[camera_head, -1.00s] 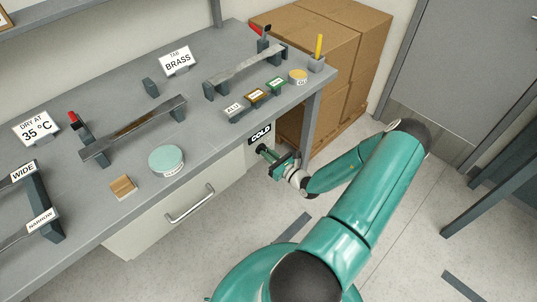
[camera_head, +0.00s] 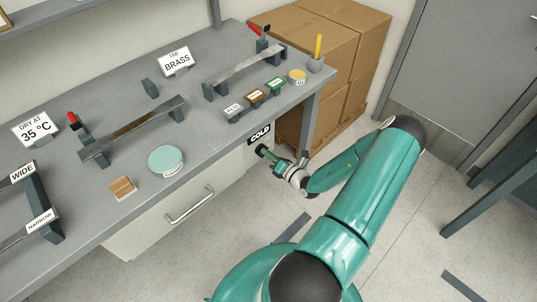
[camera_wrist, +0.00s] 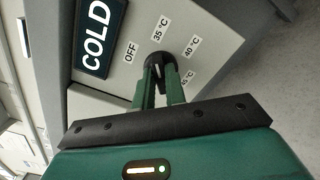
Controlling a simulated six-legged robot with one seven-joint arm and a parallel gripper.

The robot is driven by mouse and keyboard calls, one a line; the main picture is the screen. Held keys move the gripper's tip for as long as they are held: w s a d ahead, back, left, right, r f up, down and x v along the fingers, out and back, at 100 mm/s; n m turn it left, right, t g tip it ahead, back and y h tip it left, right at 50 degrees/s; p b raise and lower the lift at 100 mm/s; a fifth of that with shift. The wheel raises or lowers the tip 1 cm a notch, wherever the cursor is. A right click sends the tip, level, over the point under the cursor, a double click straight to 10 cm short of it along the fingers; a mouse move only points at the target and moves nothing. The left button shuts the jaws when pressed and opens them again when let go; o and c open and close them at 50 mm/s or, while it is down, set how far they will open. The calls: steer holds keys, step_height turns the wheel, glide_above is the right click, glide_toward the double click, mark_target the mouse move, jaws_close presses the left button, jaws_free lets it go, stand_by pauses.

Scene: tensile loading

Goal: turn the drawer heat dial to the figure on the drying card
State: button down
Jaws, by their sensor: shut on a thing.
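The black heat dial (camera_wrist: 160,66) is on the drawer front in the wrist view, ringed by OFF, 35 °C, 40 °C and 45 °C labels. My gripper (camera_wrist: 160,84) is shut on it, with one green finger on each side. The fingers hide part of the dial, and I cannot tell for sure which figure its mark points to. In the head view my gripper (camera_head: 267,154) is at the drawer front under the COLD sign (camera_head: 260,134). The drying card (camera_head: 36,129) stands on the bench at the left and reads DRY AT 35 °C.
The COLD sign also shows beside the dial in the wrist view (camera_wrist: 99,35). A drawer handle (camera_head: 190,204) sticks out left of my gripper. The bench (camera_head: 215,135) holds clamps, strips, a round tin and small labelled blocks.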

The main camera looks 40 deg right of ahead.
steer(key=shift+m, duration=0.9)
steer(key=c, duration=1.4)
jaws_free()
steer(key=shift+c, duration=0.2)
steer(key=s, duration=1.4)
steer(key=shift+d, duration=0.25)
steer(key=shift+w, duration=0.1)
